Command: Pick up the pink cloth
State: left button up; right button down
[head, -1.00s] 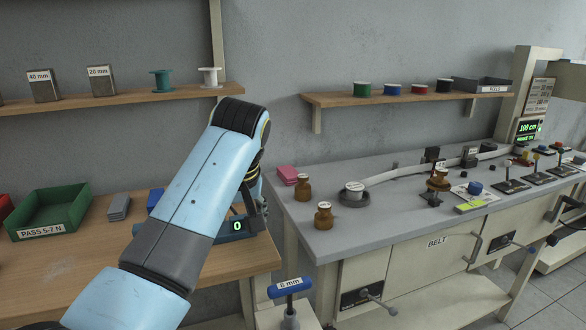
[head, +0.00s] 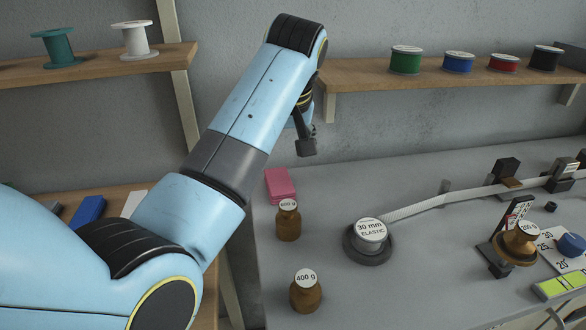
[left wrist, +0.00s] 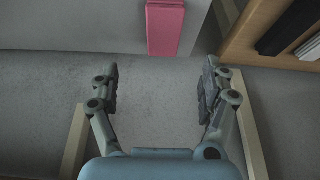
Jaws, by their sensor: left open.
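The pink cloth (head: 280,185) is a folded block lying at the back left corner of the grey bench. In the left wrist view the pink cloth (left wrist: 165,25) is at the top, beyond the fingertips and apart from them. My left gripper (head: 306,140) is above and slightly behind the cloth in the head view, partly hidden by its own arm. In the left wrist view my left gripper (left wrist: 160,75) is open with nothing between its fingers. My right gripper is in no view.
Brown weight bottles (head: 288,222) (head: 306,292) stand in front of the cloth. An elastic reel (head: 370,236) sits to their right. A wooden shelf (head: 350,75) with several spools is above the bench.

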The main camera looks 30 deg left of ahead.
pick_arm(q)
send_over(279, 180)
jog(key=s+d, duration=0.1)
jog(key=d, duration=0.1)
jog(key=f, duration=0.4)
jog(key=shift+s+a+f, duration=0.15)
jog(key=shift+a+f, duration=0.05)
jog(key=shift+a, duration=0.05)
jog(key=x, duration=0.5)
jog(key=shift+s+a+f, duration=0.1)
jog(key=shift+f, duration=0.3)
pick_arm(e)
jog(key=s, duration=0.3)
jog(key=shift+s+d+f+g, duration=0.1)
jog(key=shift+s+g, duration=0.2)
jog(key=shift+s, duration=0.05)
pick_arm(q)
jog(key=shift+f, duration=0.25)
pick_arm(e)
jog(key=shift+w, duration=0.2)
